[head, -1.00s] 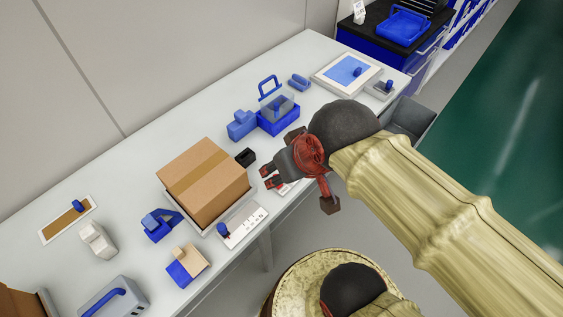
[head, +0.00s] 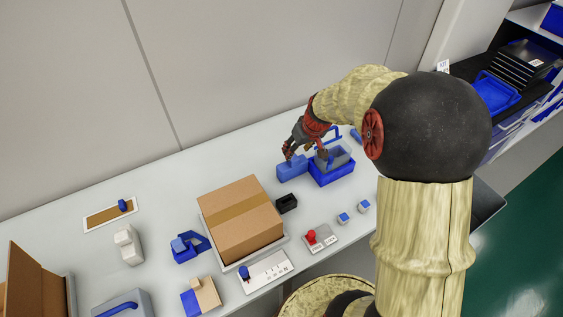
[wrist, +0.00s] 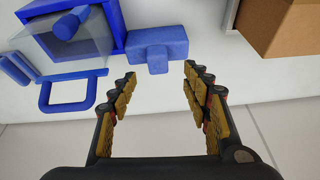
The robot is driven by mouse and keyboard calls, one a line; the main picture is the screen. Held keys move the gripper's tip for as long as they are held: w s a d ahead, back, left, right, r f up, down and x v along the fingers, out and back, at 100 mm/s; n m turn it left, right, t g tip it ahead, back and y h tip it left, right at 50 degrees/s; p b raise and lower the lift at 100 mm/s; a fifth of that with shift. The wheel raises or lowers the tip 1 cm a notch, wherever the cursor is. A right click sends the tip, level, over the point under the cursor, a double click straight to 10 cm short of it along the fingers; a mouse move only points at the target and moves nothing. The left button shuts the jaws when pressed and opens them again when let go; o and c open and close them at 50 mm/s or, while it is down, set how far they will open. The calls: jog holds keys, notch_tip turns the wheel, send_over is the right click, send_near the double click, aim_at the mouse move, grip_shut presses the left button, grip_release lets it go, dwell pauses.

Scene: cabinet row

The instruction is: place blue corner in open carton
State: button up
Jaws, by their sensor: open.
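A blue angled bracket (head: 190,247), which looks like the blue corner, sits on the table left of the closed carton. A blue T-shaped block (head: 291,170) lies at the back of the table, and it also shows in the wrist view (wrist: 157,50). I cannot tell for certain which of the two is the corner. The open carton (head: 38,285) stands at the lower left edge, partly cut off, with a flap up. My gripper (head: 289,152) is above the T-shaped block. In the wrist view my gripper (wrist: 160,75) is open and empty, with the block just beyond its fingertips.
A blue bin (head: 333,174) with a grey insert stands right beside the T-shaped block. The closed carton (head: 240,216) sits in a tray at mid table. A black block (head: 287,203) and a red-button box (head: 319,238) are near. The wall rises behind.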

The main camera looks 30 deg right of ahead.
aim_at(294, 158)
jog(key=shift+n, duration=0.4)
jog(key=b+x, duration=0.2)
jog(key=x, duration=0.5)
jog(key=shift+w+d+f+b, duration=0.1)
jog(key=shift+d+f+b, duration=0.05)
jog(key=shift+f+b, duration=0.25)
jog(key=shift+r, duration=0.1)
jog(key=shift+c, duration=0.6)
jog(key=c, duration=1)
jog(key=shift+r, duration=0.1)
